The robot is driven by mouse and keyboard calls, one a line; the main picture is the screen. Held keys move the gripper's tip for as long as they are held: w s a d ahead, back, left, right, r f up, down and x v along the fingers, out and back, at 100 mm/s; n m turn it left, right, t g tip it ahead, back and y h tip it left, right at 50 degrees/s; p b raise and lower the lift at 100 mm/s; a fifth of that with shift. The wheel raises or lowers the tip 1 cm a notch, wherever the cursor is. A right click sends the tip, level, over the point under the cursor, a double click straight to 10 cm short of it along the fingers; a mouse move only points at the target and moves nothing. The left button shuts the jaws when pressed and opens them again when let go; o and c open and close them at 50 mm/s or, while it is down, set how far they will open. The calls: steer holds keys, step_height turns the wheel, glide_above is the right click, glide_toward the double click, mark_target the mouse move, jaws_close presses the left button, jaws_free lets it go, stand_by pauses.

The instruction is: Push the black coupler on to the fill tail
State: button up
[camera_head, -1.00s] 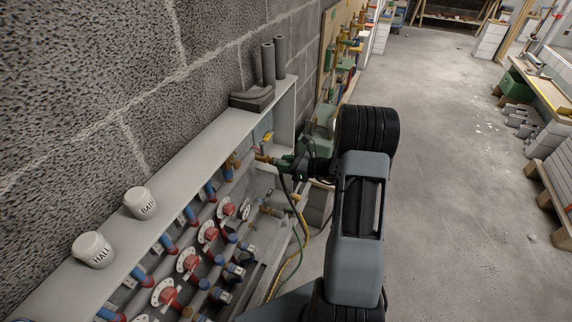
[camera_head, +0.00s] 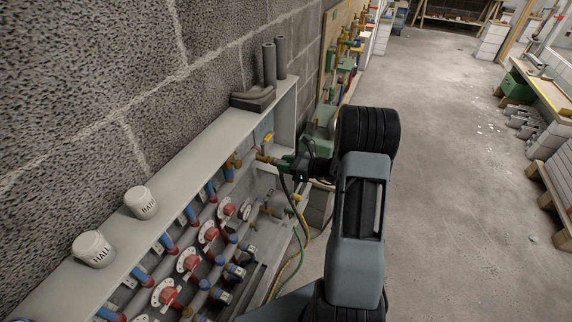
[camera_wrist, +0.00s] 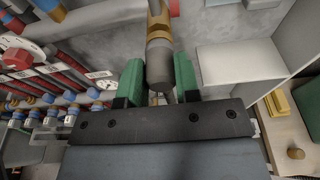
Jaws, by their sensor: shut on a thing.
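My gripper (camera_wrist: 159,80) has green fingers, shut on the black coupler (camera_wrist: 160,66), a short dark cylinder. In the wrist view the coupler's far end meets the brass fill tail (camera_wrist: 157,28) in line with it. I cannot tell how far the coupler sits over the tail. In the head view my gripper (camera_head: 286,163) is at the far end of the manifold cabinet. The brass tail (camera_head: 262,157) points at it, and the coupler is hidden between the fingers there.
The cabinet (camera_head: 187,160) holds red and blue valves. White pots marked HALL (camera_head: 93,250) and BATH (camera_head: 141,203) and grey pipe pieces (camera_head: 268,63) stand on its top. A yellow valve handle (camera_head: 267,138) is just above the tail. Hoses (camera_head: 302,240) hang below my gripper. Open floor lies right.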

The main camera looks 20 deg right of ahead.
steer(key=shift+w, duration=0.1)
stand_by(0.8)
steer(key=o, duration=1.1)
steer(key=shift+a, duration=0.1)
steer(key=v, duration=1.3)
steer(key=shift+s+d+r, duration=0.15)
steer(key=shift+s+d, duration=0.1)
steer(key=shift+s, duration=0.05)
steer(key=s+a+n+g+h+p, duration=0.2)
steer(key=s+a+n+g+h, duration=0.2)
steer(key=s+a+n+g, duration=0.8)
steer(key=a+r+n+t+h+p, duration=0.1)
steer(key=a+r+n+h, duration=0.1)
steer(key=r+n, duration=0.3)
steer(key=a+r+n+t+h+p, duration=0.1)
steer(key=a+r+n+h, duration=0.1)
steer(key=r+n, duration=0.3)
steer(key=s+a+r+n+t+h+p, duration=0.1)
steer(key=a+r+n+t+h, duration=0.1)
steer(key=r+n, duration=0.3)
steer(key=shift+s+a+r+n+h+p, duration=0.15)
steer(key=shift+a+n+h+p, duration=0.2)
steer(key=shift+a, duration=0.2)
